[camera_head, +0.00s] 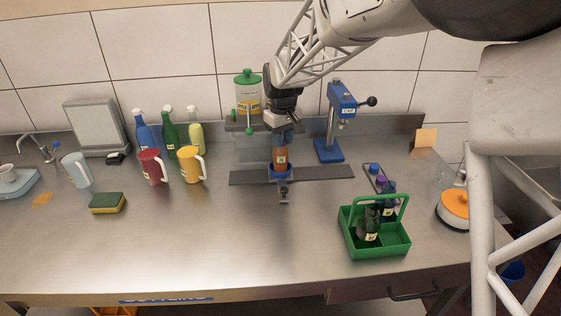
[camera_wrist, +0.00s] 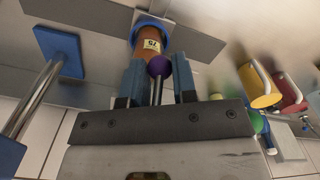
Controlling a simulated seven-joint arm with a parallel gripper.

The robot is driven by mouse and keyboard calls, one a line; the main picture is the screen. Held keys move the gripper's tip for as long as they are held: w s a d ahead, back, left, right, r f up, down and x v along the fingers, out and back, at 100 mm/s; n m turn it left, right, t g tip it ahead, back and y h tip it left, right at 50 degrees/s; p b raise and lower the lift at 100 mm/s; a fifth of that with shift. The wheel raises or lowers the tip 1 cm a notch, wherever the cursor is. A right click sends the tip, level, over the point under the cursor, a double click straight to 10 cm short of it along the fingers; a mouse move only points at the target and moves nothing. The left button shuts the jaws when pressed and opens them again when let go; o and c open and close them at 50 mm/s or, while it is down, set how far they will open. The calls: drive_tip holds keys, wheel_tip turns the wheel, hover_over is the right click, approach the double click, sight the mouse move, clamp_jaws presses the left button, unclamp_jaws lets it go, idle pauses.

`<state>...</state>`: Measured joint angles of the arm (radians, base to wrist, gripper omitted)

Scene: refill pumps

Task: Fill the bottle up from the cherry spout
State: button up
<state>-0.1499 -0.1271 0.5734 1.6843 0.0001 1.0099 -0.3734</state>
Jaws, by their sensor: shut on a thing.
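The bottle (camera_head: 280,156) stands upright in a blue holder (camera_head: 281,173) on the rail under the dispenser. It looks orange-red inside and carries a pale label; it also shows in the wrist view (camera_wrist: 147,43). My gripper (camera_head: 284,140) is above and in front of it, hiding the bottle's top and the spout. In the wrist view my fingers (camera_wrist: 157,80) are on either side of a purple ball knob (camera_wrist: 159,66) on a metal rod, shut on it. The purple knob overlaps the bottle in that view; I cannot tell the exact fill level.
A lidded green-topped tank (camera_head: 247,90) with a green knob (camera_head: 249,131) is left of my gripper. A blue capping press (camera_head: 342,100) stands to the right. Red (camera_head: 152,167) and yellow (camera_head: 189,165) mugs are left. A green crate (camera_head: 350,245) holds bottles at front right. The front middle counter is clear.

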drive_tip(key=shift+s+f, duration=0.1)
drive_tip(key=shift+f, duration=0.1)
drive_tip(key=shift+r, duration=2.2)
drive_tip(key=o, duration=0.3)
drive_tip(key=shift+r, duration=0.2)
drive_tip(key=o, duration=0.6)
drive_tip(key=shift+c, duration=0.2)
drive_tip(key=s+r, duration=0.4)
drive_tip(key=r, duration=0.3)
drive_tip(key=shift+s, duration=0.4)
